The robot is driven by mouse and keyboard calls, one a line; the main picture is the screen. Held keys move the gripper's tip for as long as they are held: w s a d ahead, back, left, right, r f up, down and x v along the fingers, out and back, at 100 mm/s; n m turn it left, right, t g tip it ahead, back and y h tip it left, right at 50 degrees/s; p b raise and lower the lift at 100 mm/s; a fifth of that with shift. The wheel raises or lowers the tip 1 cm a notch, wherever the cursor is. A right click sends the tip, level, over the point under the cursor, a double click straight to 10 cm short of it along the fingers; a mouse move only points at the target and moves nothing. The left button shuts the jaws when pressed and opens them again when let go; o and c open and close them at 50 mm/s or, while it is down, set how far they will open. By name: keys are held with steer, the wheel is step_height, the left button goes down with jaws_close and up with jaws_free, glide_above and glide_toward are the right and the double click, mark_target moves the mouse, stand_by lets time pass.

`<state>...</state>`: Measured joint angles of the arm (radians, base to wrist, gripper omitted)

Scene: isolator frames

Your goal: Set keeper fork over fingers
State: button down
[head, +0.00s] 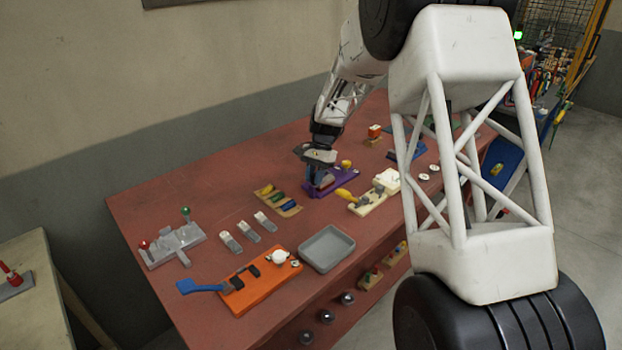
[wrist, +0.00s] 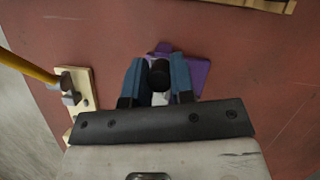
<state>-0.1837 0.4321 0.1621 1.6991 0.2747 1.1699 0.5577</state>
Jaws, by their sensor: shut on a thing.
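My gripper (wrist: 158,85) is shut on a dark round-ended piece (wrist: 159,74), with a pale part below it between the blue-grey fingers. I cannot tell whether this piece is the keeper fork's handle. The purple frame (wrist: 198,74) lies under and beyond the fingertips in the wrist view. In the head view my gripper (head: 320,178) is low over the left part of the purple frame (head: 346,180). A yellow knob (head: 346,164) shows at that frame's back. The frame's fingers and the fork's prongs are hidden or too small to make out.
A cream frame with a yellow handle (head: 347,195) stands close to the right. A wooden block with coloured pieces (head: 290,206) lies to the left. An orange frame with a blue lever (head: 263,286) and an empty grey tray (head: 327,249) are nearer the front of the red table.

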steer(key=shift+w+d, duration=0.1)
steer(key=c, duration=1)
jaws_free()
steer(key=shift+r, duration=0.1)
steer(key=v, duration=0.7)
steer(key=shift+w+d+r, duration=0.1)
steer(key=shift+r, duration=0.2)
